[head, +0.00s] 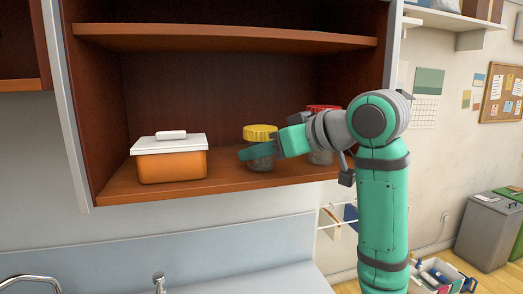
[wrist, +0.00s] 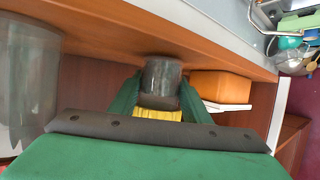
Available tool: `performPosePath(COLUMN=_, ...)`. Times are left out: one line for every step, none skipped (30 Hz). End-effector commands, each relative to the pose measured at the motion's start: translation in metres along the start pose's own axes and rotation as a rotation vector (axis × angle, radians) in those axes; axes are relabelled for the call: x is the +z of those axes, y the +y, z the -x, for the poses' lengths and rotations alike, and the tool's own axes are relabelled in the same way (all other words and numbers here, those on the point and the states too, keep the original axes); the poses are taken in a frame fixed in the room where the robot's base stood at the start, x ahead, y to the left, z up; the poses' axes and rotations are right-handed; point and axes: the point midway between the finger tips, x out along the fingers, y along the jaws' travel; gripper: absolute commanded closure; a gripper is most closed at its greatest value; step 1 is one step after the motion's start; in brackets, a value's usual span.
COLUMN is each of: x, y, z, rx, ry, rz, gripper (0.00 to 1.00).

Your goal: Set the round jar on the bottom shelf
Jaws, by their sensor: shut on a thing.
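The round jar (head: 260,133) has a yellow lid and a clear grey body. It stands upright at the middle of the cabinet's bottom shelf (head: 225,183). Its base is at the shelf surface, touching or very nearly so. My gripper (head: 262,151) reaches in from the right and is shut on the jar's body, just below the lid. In the wrist view, which is upside down, the jar (wrist: 161,80) sits between the two green fingers (wrist: 160,92). Part of the jar's body is hidden behind a finger in the head view.
An orange box with a white lid (head: 172,165) stands to the left on the same shelf. A red-lidded clear jar (head: 321,157) stands to the right, partly behind my arm. An upper shelf (head: 220,38) runs overhead. Bare shelf lies between box and round jar.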

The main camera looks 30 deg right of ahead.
Motion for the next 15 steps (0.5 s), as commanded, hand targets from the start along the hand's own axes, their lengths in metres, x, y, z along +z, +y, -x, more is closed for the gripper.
performPosePath(x=-0.0004, y=-0.0001, z=0.0002, rx=0.000, ry=0.001, rz=0.000, gripper=0.87)
performPosePath(x=-0.0002, y=-0.0001, z=0.0002, rx=0.000, ry=0.001, rz=0.000, gripper=0.87)
performPosePath(x=0.0001, y=-0.0001, z=0.0000, rx=0.000, ry=0.001, rz=0.000, gripper=0.87)
performPosePath(x=0.0003, y=-0.0001, z=-0.0001, rx=0.000, ry=0.001, rz=0.000, gripper=0.87)
performPosePath(x=0.0006, y=-0.0001, z=-0.0002, rx=0.000, ry=0.001, rz=0.000, gripper=0.87)
performPosePath(x=0.0011, y=-0.0001, z=-0.0004, rx=0.000, ry=0.001, rz=0.000, gripper=0.87)
performPosePath(x=0.0014, y=-0.0001, z=-0.0006, rx=0.000, ry=0.001, rz=0.000, gripper=0.87)
performPosePath(x=0.0018, y=-0.0001, z=-0.0007, rx=0.000, ry=0.001, rz=0.000, gripper=0.87)
performPosePath(x=0.0023, y=-0.0001, z=-0.0009, rx=0.000, ry=0.001, rz=0.000, gripper=0.87)
performPosePath(x=0.0026, y=-0.0001, z=-0.0011, rx=0.000, ry=0.001, rz=0.000, gripper=0.87)
performPosePath(x=0.0029, y=-0.0001, z=-0.0012, rx=0.000, ry=0.001, rz=0.000, gripper=0.87)
performPosePath(x=0.0034, y=-0.0001, z=-0.0014, rx=0.000, ry=0.001, rz=0.000, gripper=0.87)
performPosePath(x=0.0037, y=-0.0001, z=-0.0015, rx=0.000, ry=0.001, rz=0.000, gripper=0.87)
performPosePath(x=0.0040, y=-0.0001, z=-0.0016, rx=0.000, ry=0.001, rz=0.001, gripper=0.87)
performPosePath(x=0.0039, y=-0.0002, z=-0.0015, rx=0.001, ry=0.001, rz=0.001, gripper=0.50)
